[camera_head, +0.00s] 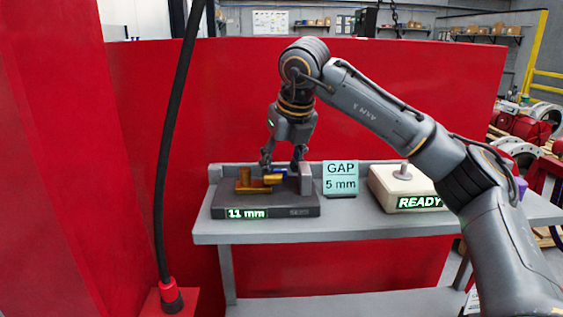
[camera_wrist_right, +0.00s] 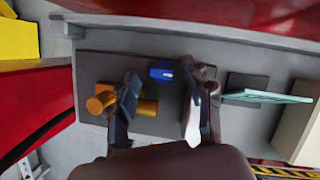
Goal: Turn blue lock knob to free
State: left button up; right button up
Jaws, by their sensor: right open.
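The blue lock knob (camera_head: 281,171) is small and sits on the dark fixture (camera_head: 292,208) beside orange-gold parts (camera_head: 250,184). In the right wrist view the blue knob (camera_wrist_right: 161,73) shows just beyond the gap between my fingers, with orange parts (camera_wrist_right: 101,103) partly behind the left finger. My right gripper (camera_head: 284,165) points down over the fixture, open, its fingers apart and close to the knob. It also shows open in the right wrist view (camera_wrist_right: 160,108). I cannot tell whether a finger touches anything. My left gripper is not in view.
A display on the fixture front reads 11 mm (camera_head: 247,213). A sign reading GAP 5 mm (camera_head: 341,179) stands right of the fixture. Farther right is a pale box (camera_head: 380,188) marked READY. All stand on a grey bench (camera_head: 300,232) before a red panel.

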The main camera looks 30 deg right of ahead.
grip_shut()
